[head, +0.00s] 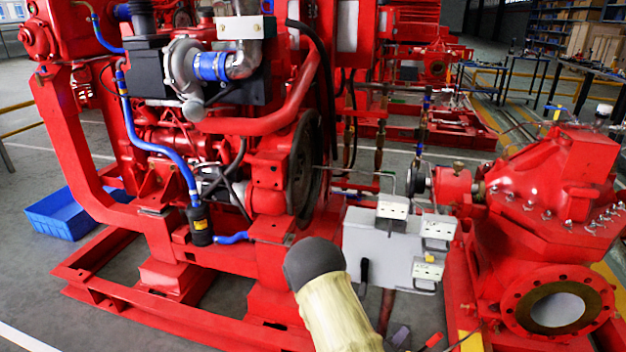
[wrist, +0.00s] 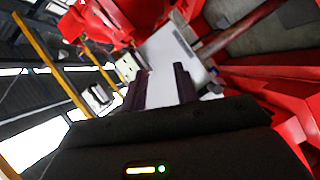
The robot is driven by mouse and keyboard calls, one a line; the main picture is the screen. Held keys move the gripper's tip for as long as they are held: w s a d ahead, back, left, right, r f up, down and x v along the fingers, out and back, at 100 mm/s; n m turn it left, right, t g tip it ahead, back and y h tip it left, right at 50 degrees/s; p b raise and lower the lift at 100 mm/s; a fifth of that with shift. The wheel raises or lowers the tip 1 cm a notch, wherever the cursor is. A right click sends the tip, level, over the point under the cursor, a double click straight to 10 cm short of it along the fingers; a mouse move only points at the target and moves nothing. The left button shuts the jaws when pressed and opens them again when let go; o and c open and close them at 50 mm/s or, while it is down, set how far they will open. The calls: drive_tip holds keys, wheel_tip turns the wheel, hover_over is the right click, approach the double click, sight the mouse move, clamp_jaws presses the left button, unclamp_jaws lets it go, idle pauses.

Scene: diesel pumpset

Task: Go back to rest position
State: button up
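My gripper (wrist: 158,80) shows in the wrist view, with its two dark fingers apart. A pale surface shows between them, and no held thing can be made out. In the head view, a beige arm part of mine with a dark grey rounded end (head: 315,262) rises from the bottom edge, in front of the red engine frame. The gripper itself cannot be made out there. A light grey box (head: 385,245) with white latch-like fittings is right of that arm part. Its grey face (wrist: 172,52) appears beyond the fingers in the wrist view.
The red diesel engine (head: 215,120) on its red base frame (head: 190,315) fills the left and middle. A red pump (head: 555,190) with a round flange stands at right. A blue crate (head: 62,215) lies on the floor at left. Workbenches (head: 590,65) stand far right.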

drive_tip(key=s+a+r+m+g+y, duration=0.2)
drive_tip(key=a+r+m+g+y, duration=0.3)
drive_tip(key=a+r+y, duration=0.3)
drive_tip(key=s+d+r+g+y+p, duration=0.2)
drive_tip(key=s+r+g+y, duration=0.15)
drive_tip(key=s+r, duration=0.65)
wheel_tip(320, 180, up, 36)
drive_tip(key=s+p, duration=0.1)
drive_tip(key=p, duration=3.6)
drive_tip(key=shift+s+f+g+h, duration=0.25)
drive_tip(key=shift+g+h, duration=0.1)
drive_tip(key=shift+d, duration=0.1)
